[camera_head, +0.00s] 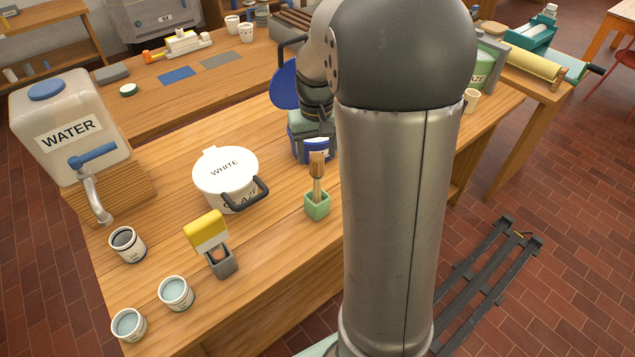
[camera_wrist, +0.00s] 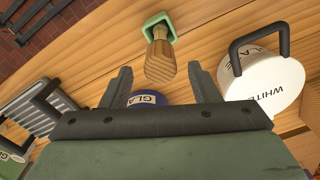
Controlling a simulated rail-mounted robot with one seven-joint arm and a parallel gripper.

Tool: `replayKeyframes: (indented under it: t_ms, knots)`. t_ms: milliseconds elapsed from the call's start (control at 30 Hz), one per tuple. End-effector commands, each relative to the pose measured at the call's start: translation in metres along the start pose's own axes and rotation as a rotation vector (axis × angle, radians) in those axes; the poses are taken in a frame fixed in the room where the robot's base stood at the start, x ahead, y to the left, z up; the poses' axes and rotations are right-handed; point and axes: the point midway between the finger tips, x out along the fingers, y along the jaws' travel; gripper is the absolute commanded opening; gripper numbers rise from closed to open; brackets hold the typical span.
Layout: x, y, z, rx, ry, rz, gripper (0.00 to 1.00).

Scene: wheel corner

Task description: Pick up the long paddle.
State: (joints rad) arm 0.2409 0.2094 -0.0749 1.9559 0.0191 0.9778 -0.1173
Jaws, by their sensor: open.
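A wooden paddle (camera_head: 317,170) with a wider head stands upright in a small green holder (camera_head: 317,206) near the table's right side. In the wrist view the paddle (camera_wrist: 160,62) points toward me, with its lower end in the green holder (camera_wrist: 146,24). My gripper (camera_wrist: 160,69) is open and empty. Its two dark fingers appear on either side of the paddle's head, with gaps between them and the wood; I cannot tell the distance in depth. In the head view my arm hides part of the area behind the paddle.
A white lidded bucket (camera_head: 225,178) with a dark handle stands left of the paddle. A blue bucket (camera_head: 318,149) stands close behind it. A yellow-topped tool (camera_head: 206,230) stands in a grey holder (camera_head: 221,262). Several cups and a water tank (camera_head: 68,125) are farther left.

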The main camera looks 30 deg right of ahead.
Motion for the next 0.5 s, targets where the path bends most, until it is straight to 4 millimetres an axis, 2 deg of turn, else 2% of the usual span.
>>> replayKeyframes:
  t_ms: [267, 500]
  knots:
    - [0.021, 0.000, 0.002, 0.000, -0.003, 0.000, 0.56]
    - [0.056, -0.001, 0.004, 0.000, -0.003, 0.000, 0.56]
